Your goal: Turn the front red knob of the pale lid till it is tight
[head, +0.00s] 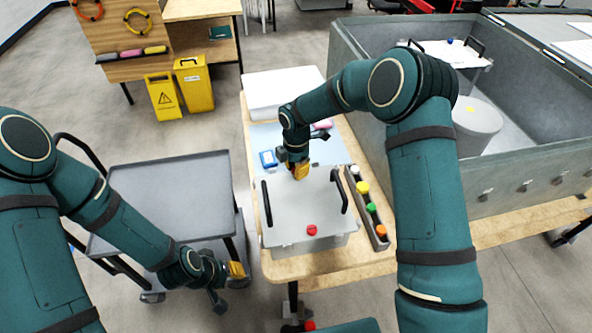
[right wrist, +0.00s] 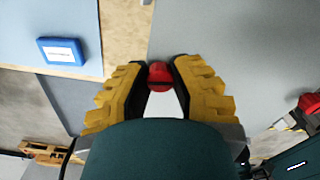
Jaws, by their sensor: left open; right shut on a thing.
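The pale lid (head: 285,215) lies on a box on the wooden table, with a black handle on each side. A red knob (head: 311,230) stands uncovered on its edge nearest me. My right gripper (head: 299,170) reaches down at the lid's far edge. In the right wrist view its yellow fingers (right wrist: 160,85) are shut on another red knob (right wrist: 160,72); in the head view the fingers hide this knob. I cannot tell how tight either knob is. My left gripper (head: 237,270) is open and empty, low beside the table's left edge.
A narrow grey tray (head: 381,241) with several coloured caps lies right of the lid. A blue box (head: 268,159) sits on the pale blue mat beyond the lid. A grey cart (head: 170,170) stands left; a grey walled bay (head: 375,95) stands right.

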